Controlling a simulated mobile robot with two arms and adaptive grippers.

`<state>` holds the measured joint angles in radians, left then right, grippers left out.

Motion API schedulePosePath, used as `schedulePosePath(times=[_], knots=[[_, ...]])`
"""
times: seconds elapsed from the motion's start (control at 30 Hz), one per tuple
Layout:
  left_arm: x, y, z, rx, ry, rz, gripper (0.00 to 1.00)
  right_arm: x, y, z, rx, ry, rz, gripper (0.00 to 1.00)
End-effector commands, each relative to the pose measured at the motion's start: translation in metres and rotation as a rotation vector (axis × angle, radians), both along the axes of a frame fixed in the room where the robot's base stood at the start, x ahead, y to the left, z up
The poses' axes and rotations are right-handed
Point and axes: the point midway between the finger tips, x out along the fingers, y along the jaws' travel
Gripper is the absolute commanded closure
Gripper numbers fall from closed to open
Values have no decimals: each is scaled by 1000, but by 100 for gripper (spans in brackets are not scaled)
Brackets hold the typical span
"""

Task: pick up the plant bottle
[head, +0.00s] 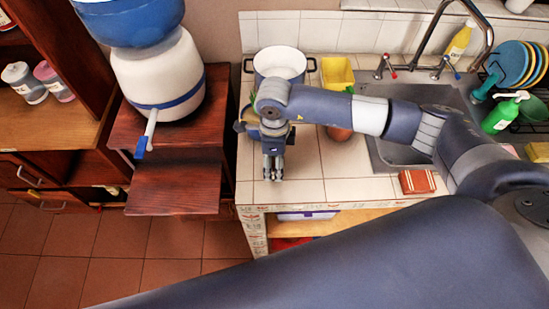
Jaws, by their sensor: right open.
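A thing with green and yellowish parts (249,114), which may be the plant bottle, stands on the tiled counter (315,188) near its left edge. My right arm and gripper cover most of it, so its full shape cannot be told. My right gripper (272,175) points down in front of it, over the counter's left front part. The gripper is open, with nothing seen between its fingers. I cannot tell whether it touches the thing behind it. My left gripper is not in view.
A white pot (280,64) and a yellow container (338,73) stand at the back. A reddish-brown pot (340,133) is partly hidden under my right arm. A sink (405,152), green bottle (501,116) and red box (417,182) are right. A water dispenser (158,75) stands left.

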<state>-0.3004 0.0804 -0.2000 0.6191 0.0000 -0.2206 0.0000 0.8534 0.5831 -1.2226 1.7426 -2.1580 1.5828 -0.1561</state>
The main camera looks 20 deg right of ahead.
Motion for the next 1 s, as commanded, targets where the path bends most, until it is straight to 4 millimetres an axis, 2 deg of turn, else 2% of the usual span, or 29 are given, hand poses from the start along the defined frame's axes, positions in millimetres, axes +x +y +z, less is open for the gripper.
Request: schedulePosePath(times=[0.1, 0.33, 0.37, 0.57, 1.0], knots=[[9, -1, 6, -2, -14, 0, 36, 0, 0, -9, 0, 0, 1, 34], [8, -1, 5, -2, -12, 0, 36, 0, 0, -11, 0, -1, 1, 34], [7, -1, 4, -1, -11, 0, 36, 0, 0, -11, 0, -1, 1, 38], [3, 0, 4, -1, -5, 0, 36, 0, 0, -11, 0, -1, 1, 84], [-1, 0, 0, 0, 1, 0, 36, 1, 0, -8, 1, -4, 0, 84]])
